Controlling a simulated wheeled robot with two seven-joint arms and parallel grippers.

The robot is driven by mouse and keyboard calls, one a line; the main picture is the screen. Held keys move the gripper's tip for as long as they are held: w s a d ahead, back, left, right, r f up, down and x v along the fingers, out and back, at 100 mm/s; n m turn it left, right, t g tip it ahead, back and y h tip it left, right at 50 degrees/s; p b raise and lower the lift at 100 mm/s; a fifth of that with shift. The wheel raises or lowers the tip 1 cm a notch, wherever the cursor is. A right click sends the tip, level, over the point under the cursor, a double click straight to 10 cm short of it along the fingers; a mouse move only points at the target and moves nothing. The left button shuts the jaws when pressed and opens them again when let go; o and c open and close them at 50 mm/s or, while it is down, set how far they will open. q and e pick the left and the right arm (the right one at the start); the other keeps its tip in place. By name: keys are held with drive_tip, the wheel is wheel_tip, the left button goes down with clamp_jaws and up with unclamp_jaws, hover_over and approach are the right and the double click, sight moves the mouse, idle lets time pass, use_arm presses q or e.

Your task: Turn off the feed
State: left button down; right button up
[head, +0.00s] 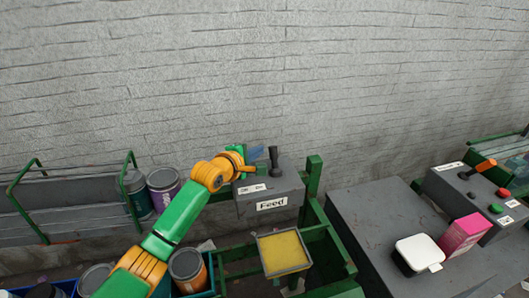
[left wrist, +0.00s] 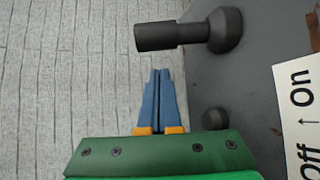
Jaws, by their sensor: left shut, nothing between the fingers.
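The grey feed box (head: 257,207) carries a "Feed" label (head: 271,204) and stands at the middle of the head view. A dark lever (head: 273,158) rises from its top; it also shows in the left wrist view (left wrist: 175,36), on the "On" side of the Off/On label (left wrist: 300,112). My left gripper (head: 257,152) is beside the lever, to its left in the head view. Its blue fingers (left wrist: 157,100) are shut and empty, apart from the lever in the wrist view. My right gripper is not in view.
A small dark knob (left wrist: 215,118) sits on the box. A yellow-topped tray (head: 282,252) is below it. Several cans, including a purple one (head: 164,187), stand to the left. A second control box (head: 462,192) with an orange-handled lever is at right, near a pink box (head: 463,235).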

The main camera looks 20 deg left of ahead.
sight(274, 158)
use_arm(q)
drive_tip(key=shift+s+d+r+p, duration=0.3)
drive_tip(key=shift+d+p, duration=0.2)
drive_tip(key=shift+p, duration=0.1)
drive_tip(key=shift+s+d+r+p, duration=0.2)
drive_tip(key=shift+d+r+p, duration=0.1)
drive_tip(key=shift+d+p, duration=0.25)
drive_tip(key=shift+s+d+r, duration=0.2)
drive_tip(key=shift+s+d, duration=0.1)
drive_tip(key=shift+s, duration=0.15)
drive_tip(key=shift+f, duration=0.1)
drive_tip(key=shift+w, duration=0.1)
drive_tip(key=shift+f, duration=0.1)
